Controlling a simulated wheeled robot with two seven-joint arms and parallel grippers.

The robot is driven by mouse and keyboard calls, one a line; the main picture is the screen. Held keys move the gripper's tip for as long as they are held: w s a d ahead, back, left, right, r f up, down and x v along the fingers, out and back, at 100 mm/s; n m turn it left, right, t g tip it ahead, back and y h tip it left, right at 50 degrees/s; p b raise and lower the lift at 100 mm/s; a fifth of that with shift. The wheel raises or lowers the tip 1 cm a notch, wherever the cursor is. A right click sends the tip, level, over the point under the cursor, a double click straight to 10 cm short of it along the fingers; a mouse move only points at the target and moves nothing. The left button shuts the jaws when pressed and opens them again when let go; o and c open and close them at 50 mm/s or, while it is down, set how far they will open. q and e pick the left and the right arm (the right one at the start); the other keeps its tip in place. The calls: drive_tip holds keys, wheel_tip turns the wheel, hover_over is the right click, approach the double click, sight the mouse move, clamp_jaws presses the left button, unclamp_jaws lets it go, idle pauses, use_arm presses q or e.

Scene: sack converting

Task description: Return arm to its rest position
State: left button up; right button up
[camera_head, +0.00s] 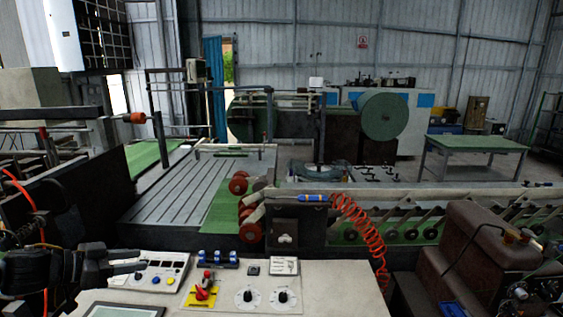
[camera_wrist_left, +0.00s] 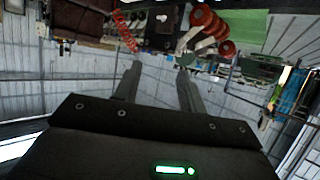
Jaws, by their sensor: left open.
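My left gripper (camera_head: 138,266) is at the lower left in the head view, over the left end of the control panel (camera_head: 330,300). Its dark fingers point to the right, near the panel's display and small buttons (camera_head: 160,275). In the left wrist view the two fingers of my left gripper (camera_wrist_left: 159,70) stand apart with nothing between them, so it is open and empty. I cannot tell from these views how far above the panel it is. My right gripper is not in view.
The panel carries a red switch on a yellow plate (camera_head: 202,291), black knobs (camera_head: 265,296) and blue switches (camera_head: 219,258). Behind it are a slatted metal table (camera_head: 190,195) and a coiled orange hose (camera_head: 365,225). A brown machine (camera_head: 465,255) stands at the right.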

use_arm(q)
drive_tip(key=s+d+f+n+t+y, duration=0.1)
drive_tip(key=s+d+f+n+y, duration=0.2)
drive_tip(key=d+f, duration=0.45)
drive_tip(key=s+d+f+t+y, duration=0.2)
drive_tip(key=s+d+f, duration=0.3)
drive_tip(key=f, duration=0.5)
drive_tip(key=s+a+f+n+g+y, duration=0.15)
drive_tip(key=s+f+g, duration=0.3)
drive_tip(key=s, duration=0.75)
drive_tip(key=s+f+n+g+y, duration=0.35)
drive_tip(key=s+f, duration=0.25)
drive_tip(key=s, duration=0.6)
drive_tip(key=s+f+m+g+b, duration=0.2)
drive_tip(key=f+b, duration=1.1)
drive_tip(key=f, duration=2.8)
drive_tip(key=s+a+f+b, duration=0.1)
drive_tip(key=s+f+b, duration=0.3)
drive_tip(key=s+f, duration=0.4)
drive_tip(key=s+a+f+g+b, duration=0.1)
drive_tip(key=s+a+f+b, duration=0.1)
drive_tip(key=s+f+b, duration=0.3)
drive_tip(key=s+f, duration=0.4)
drive_tip(key=f, duration=0.6)
drive_tip(key=shift+n, duration=0.4)
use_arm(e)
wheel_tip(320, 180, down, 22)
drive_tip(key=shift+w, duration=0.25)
